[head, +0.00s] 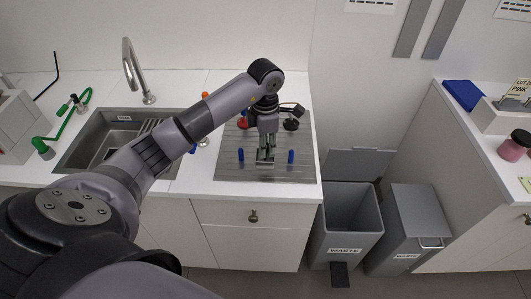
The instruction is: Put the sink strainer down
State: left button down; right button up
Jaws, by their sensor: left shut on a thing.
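My left gripper (266,151) points down over the grey ribbed drainboard (230,172) to the right of the sink. It is shut on the sink strainer (265,162), a small grey metal piece at its fingertips. The strainer is low over the board, near its front middle. It is small and partly hidden by the fingers, and I cannot tell whether it touches the board. My right gripper is not in view.
Two blue upright pegs (241,155) (291,156) stand on either side of the gripper. A red item (243,122) and a dark item (291,124) are behind it. The sink (85,165) with its tall tap (132,72) is left. An open waste bin (348,215) stands right of the counter.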

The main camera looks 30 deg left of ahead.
aim_at(265, 160)
pick_arm(q)
jog(key=shift+f, duration=0.35)
notch_tip(265, 160, down, 4)
jog(key=shift+r+p, duration=0.1)
jog(key=shift+p, duration=0.55)
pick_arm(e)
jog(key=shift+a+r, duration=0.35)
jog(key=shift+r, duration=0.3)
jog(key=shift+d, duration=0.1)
pick_arm(q)
jog(key=shift+f, duration=0.25)
jog(key=c, duration=1.4)
grip_release()
jog(key=shift+c, duration=0.2)
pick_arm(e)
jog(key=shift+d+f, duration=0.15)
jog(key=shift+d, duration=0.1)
pick_arm(q)
jog(key=shift+r, duration=0.15)
